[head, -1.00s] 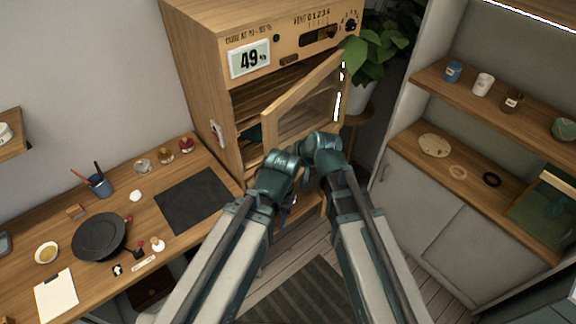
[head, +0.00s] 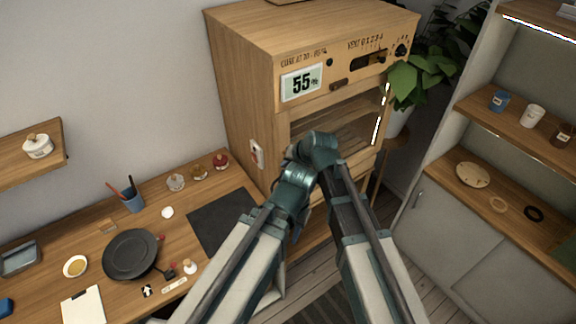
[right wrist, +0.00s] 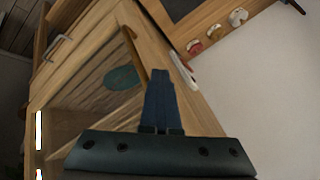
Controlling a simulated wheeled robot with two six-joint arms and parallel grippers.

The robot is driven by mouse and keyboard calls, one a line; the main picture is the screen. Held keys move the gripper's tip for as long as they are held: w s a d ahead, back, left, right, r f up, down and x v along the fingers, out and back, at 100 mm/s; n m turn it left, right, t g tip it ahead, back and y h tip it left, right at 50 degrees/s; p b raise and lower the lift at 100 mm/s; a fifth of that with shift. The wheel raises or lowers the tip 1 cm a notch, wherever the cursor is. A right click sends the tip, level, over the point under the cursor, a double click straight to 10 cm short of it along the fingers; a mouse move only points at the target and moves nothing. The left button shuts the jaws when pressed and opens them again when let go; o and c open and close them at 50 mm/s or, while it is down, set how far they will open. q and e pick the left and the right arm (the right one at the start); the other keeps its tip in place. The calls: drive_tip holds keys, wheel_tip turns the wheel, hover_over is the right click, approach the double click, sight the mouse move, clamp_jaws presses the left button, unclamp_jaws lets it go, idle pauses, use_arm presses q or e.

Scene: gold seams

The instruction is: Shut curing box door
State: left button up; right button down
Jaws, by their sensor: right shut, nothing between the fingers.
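The curing box (head: 245,85) is a tall wooden cabinet at the back centre. Its glazed, wood-framed door (head: 345,120) lies close to the front face; my arms cover its lower left part, so I cannot tell whether it is fully shut. The door's glass also shows in the right wrist view (right wrist: 85,110), with a teal thing (right wrist: 120,78) near it. My right gripper (right wrist: 160,75) is shut and empty, close in front of the box near its switch side. In the head view it is at the door's lower left (head: 303,152). My left gripper's fingers are hidden.
The box display (head: 302,83) reads 55. A red-and-white switch (head: 256,154) is on its side. A wooden desk (head: 200,285) with a black pan and dark mat stands left. A plant (head: 420,75) and shelves (head: 500,190) stand right.

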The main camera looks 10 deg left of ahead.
drive_tip(key=shift+d+r, duration=0.1)
drive_tip(key=p+v, duration=1.1)
drive_tip(key=v, duration=0.2)
drive_tip(key=shift+s+r, duration=0.2)
drive_tip(key=shift+r, duration=0.05)
drive_tip(key=shift+d, duration=0.1)
drive_tip(key=s+d+f+g+h, duration=0.25)
drive_tip(key=s+d, duration=0.25)
drive_tip(key=d, duration=0.5)
drive_tip(key=s+d+f+g+h, duration=0.25)
drive_tip(key=s+d, duration=0.25)
drive_tip(key=d, duration=0.6)
drive_tip(key=s+a+f+n+b, duration=0.1)
drive_tip(key=s+a+f+b, duration=0.1)
drive_tip(key=a+f+b, duration=0.2)
drive_tip(key=s+a+f+n+h+b, duration=0.1)
drive_tip(key=s+a+f+b, duration=0.1)
drive_tip(key=f+b, duration=0.7)
drive_tip(key=s+a+f+n+b, duration=0.1)
drive_tip(key=s+a+f+b, duration=0.1)
drive_tip(key=a+f+b, duration=0.3)
wheel_tip(320, 180, down, 2)
drive_tip(key=b, duration=0.3)
drive_tip(key=shift+a+f+n, duration=0.2)
drive_tip(key=shift+a+n, duration=0.15)
drive_tip(key=shift+n, duration=0.05)
